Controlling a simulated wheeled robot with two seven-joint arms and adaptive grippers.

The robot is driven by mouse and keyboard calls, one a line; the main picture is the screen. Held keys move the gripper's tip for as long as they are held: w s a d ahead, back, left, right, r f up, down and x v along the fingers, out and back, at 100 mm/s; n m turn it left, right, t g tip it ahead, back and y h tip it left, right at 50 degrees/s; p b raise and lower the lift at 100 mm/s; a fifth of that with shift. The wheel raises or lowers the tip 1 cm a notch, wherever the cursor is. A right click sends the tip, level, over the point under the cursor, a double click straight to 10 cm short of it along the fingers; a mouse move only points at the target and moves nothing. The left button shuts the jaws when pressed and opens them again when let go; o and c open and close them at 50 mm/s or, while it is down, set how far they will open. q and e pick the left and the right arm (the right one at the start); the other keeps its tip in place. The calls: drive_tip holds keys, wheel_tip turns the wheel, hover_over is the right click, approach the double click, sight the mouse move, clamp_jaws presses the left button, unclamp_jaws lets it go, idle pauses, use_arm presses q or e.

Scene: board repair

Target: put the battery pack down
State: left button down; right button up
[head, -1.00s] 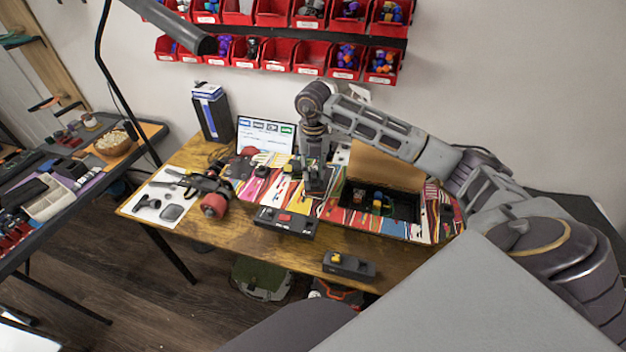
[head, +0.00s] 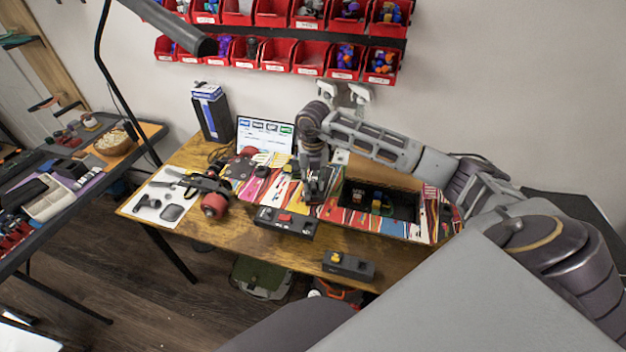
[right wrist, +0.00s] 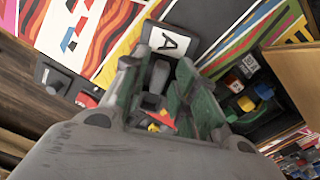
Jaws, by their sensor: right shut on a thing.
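My right gripper (head: 315,193) is over the middle of the colourful striped board on the wooden table, pointing down, between a black box with a red switch and an open dark compartment. In the right wrist view its green fingers (right wrist: 157,80) are closed around a dark grey block, the battery pack (right wrist: 158,74). The fingers hide much of the pack, and I cannot tell whether it touches the surface below. My left gripper is not in view.
The black box with a red switch (head: 286,221) is left of the gripper. The open compartment (head: 408,205) with small coloured parts is to the right. A black block with a yellow part (head: 348,264) is near the front edge. A screen (head: 265,134) stands behind.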

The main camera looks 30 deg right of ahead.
sight(313, 182)
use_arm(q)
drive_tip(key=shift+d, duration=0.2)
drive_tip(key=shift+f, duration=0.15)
use_arm(e)
drive_tip(key=shift+f, duration=0.15)
drive_tip(key=o, duration=1.1)
drive_tip(key=shift+c, duration=0.2)
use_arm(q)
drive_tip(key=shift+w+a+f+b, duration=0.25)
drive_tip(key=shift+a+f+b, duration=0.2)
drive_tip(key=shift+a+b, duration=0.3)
use_arm(e)
wheel_tip(313, 182, up, 12)
